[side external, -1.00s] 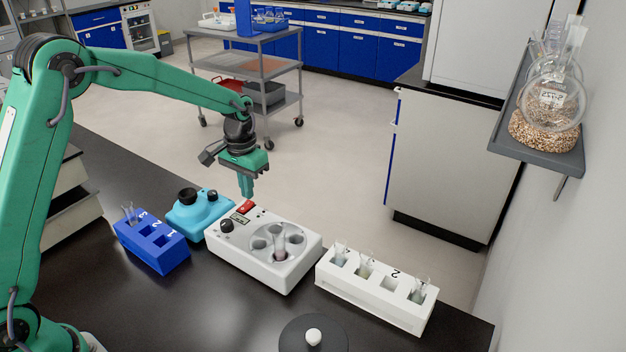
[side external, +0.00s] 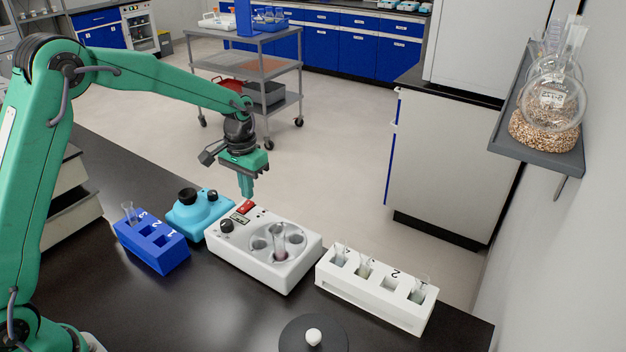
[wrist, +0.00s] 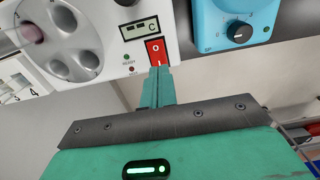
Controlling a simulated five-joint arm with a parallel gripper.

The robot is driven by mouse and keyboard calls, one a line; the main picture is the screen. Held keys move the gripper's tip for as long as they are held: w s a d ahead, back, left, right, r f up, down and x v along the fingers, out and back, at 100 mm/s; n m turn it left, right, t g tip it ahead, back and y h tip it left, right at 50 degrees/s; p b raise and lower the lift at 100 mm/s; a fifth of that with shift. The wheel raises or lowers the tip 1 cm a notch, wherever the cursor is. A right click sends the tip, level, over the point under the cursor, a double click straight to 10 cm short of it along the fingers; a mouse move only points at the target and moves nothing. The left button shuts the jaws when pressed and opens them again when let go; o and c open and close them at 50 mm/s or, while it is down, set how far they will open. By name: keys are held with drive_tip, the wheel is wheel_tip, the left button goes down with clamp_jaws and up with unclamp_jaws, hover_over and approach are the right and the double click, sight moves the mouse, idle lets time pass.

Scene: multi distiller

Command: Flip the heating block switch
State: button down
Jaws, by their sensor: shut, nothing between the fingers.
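The heating block (side external: 262,250) is a white box on the black bench, with a round well plate holding a tube. Its red rocker switch (side external: 245,207) is on the top near the back left corner. In the wrist view the red switch (wrist: 156,51) shows marks O and I. My gripper (side external: 247,196) is shut and empty, pointing down over the switch. In the wrist view its fingertips (wrist: 159,72) are at the I end of the switch and cover its lower edge. I cannot tell whether they touch it.
A blue device (side external: 197,214) and a blue tube rack (side external: 152,246) stand left of the block. A white tube rack (side external: 375,289) stands at right. A dark round plate with a white knob (side external: 313,337) is in front. The bench between is clear.

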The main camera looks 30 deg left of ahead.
sight(249, 202)
drive_tip(key=shift+f, duration=0.95)
idle(1.0)
drive_tip(key=shift+r, duration=3.55)
drive_tip(key=shift+r, duration=0.1)
drive_tip(key=s+r+t, duration=0.3)
drive_tip(key=s+r, duration=0.7)
drive_tip(key=s, duration=0.2)
drive_tip(key=s+t, duration=0.2)
drive_tip(key=s, duration=1.3)
drive_tip(key=shift+s+d+t, duration=0.25)
drive_tip(key=shift+t, duration=0.05)
